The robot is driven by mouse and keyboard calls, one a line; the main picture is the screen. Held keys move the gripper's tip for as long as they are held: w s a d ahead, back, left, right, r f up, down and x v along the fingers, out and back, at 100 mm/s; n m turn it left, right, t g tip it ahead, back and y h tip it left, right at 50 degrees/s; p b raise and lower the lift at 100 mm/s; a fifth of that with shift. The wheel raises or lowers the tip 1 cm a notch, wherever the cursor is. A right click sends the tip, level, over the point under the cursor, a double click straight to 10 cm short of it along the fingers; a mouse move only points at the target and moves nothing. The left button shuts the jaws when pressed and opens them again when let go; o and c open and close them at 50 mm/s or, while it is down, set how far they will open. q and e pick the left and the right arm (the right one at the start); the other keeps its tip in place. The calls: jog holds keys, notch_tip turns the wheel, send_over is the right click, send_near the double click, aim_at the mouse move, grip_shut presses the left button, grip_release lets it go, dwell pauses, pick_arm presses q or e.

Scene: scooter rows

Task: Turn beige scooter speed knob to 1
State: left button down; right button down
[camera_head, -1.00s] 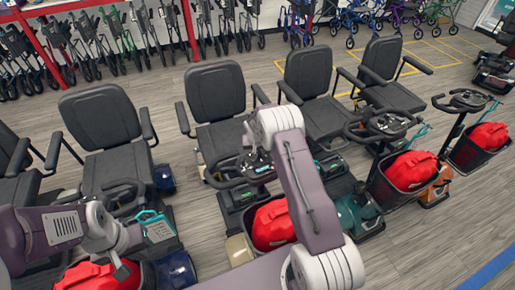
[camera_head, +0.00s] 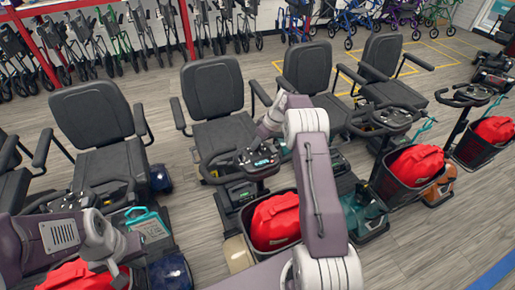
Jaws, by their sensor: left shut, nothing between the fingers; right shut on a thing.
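The beige scooter stands in the middle of the row, with a beige front fender (camera_head: 239,253), a black seat (camera_head: 213,90) and a red bag in its front basket. Its dark tiller console (camera_head: 258,162) carries the controls. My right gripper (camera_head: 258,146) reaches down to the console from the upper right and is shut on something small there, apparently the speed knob. The knob and its number marks are too small and covered to read. My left gripper (camera_head: 118,268) is shut and empty at the lower left, in front of a red bag (camera_head: 80,275).
Other scooters stand close on both sides, with a teal one (camera_head: 360,212) to the right and a blue one (camera_head: 172,272) to the left. Rollators line the back wall. Open wood floor (camera_head: 420,245) lies at the front right.

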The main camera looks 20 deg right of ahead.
jog(key=shift+d+n+g+y, duration=0.1)
jog(key=shift+n+g+y, duration=0.35)
jog(key=shift+n, duration=0.85)
jog(key=c, duration=1.1)
grip_release()
jog(key=v, duration=0.9)
jog(key=shift+w+d, duration=0.1)
jog(key=shift+d, duration=0.05)
